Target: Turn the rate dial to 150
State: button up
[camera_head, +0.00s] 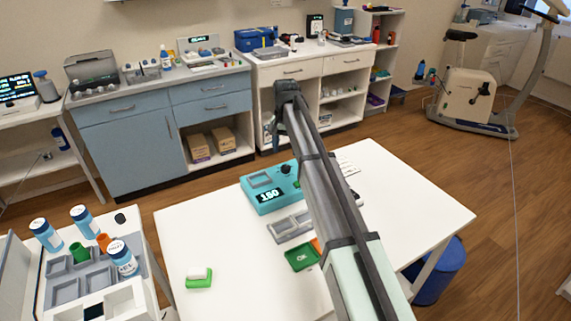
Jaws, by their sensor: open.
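A teal device (258,207) sits on the white table, to the left of my arm. My gripper (273,128) is at the far end of my raised arm, above and beyond the device in the picture. It is open, and nothing shows in it. The fingers are small and dark, and apart from the dial.
The white table (225,240) also holds a grey tray (287,229), a green tray (302,257) and a green-and-white block (199,278). A side stand at left carries several bottles. My arm hides part of the table's middle. The table's left part is mostly clear.

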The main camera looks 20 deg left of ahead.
aim_at(286, 167)
notch_tip(286, 167, down, 8)
jog(key=shift+r, duration=0.2)
dwell(0.3)
jog(key=c, duration=1)
